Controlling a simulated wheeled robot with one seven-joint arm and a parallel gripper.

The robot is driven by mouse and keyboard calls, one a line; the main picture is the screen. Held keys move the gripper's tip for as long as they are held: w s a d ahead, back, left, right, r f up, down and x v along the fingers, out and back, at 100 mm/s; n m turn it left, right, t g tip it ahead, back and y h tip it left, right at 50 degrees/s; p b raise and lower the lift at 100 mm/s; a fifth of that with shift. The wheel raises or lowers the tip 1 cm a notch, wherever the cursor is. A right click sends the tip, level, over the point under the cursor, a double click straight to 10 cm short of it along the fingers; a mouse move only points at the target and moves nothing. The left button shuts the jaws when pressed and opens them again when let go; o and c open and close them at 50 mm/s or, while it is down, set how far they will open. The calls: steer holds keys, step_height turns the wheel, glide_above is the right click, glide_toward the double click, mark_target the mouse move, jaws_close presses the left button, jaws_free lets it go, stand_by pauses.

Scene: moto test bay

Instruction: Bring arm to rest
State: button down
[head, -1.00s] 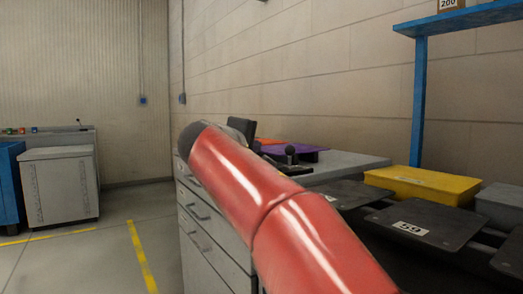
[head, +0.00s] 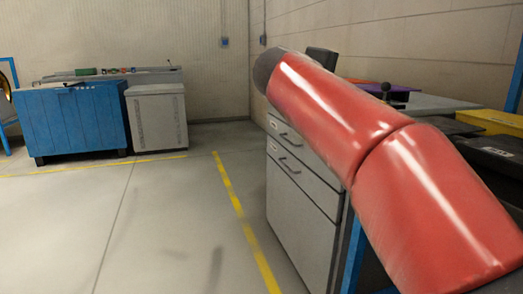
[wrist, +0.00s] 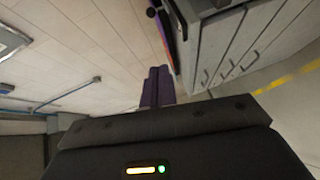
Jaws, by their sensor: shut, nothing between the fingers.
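My red arm (head: 345,135) reaches from the lower right of the head view up and to the left, in front of a grey drawer cabinet. Its end hides part of the worktop there, and my gripper does not show in that view. In the wrist view my gripper (wrist: 158,72) shows two dark purple fingers side by side, pressed together and empty. They stick out past the dark gripper body and hold nothing.
The grey drawer cabinet (head: 300,215) stands close beside my arm and also shows in the wrist view (wrist: 238,45). A blue cabinet (head: 75,122) and a grey box cabinet (head: 158,118) stand at the back left. Floor between them and the yellow line (head: 242,220) is clear.

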steer(key=s+f+m+g+y+p, duration=0.4)
steer(key=s+f+m+g+y, duration=0.3)
steer(key=s+f, duration=2.4)
steer(key=f+m+y, duration=0.1)
steer(key=m+y, duration=0.1)
steer(key=shift+f+y, duration=0.15)
steer(key=shift+y, duration=0.25)
steer(key=shift+s, duration=0.1)
